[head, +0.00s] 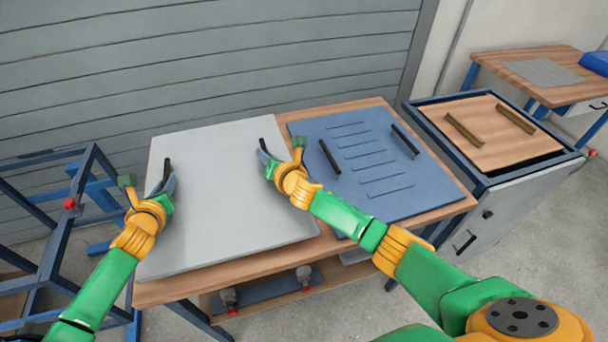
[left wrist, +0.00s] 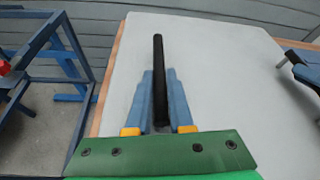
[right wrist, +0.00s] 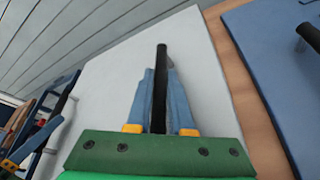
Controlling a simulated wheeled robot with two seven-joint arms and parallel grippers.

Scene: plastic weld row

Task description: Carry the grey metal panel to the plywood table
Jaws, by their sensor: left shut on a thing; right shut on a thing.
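The grey metal panel (head: 222,185) is a flat, pale sheet with two black upright handles. It lies level over the left part of a wood-topped table (head: 385,112), reaching its left and front edges; I cannot tell whether it touches the top. My left gripper (head: 168,184) is shut on the left handle (head: 167,166), which stands between its fingers in the left wrist view (left wrist: 158,85). My right gripper (head: 267,158) is shut on the right handle (head: 263,144), also seen between the fingers in the right wrist view (right wrist: 160,85).
A blue slotted panel (head: 365,150) with two black handles lies right of the grey panel. A blue frame (head: 60,235) stands at left. A cabinet (head: 500,200) with a handled wooden board (head: 490,130) stands at right, a bench (head: 510,62) behind it. A slatted wall (head: 220,60) is close behind.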

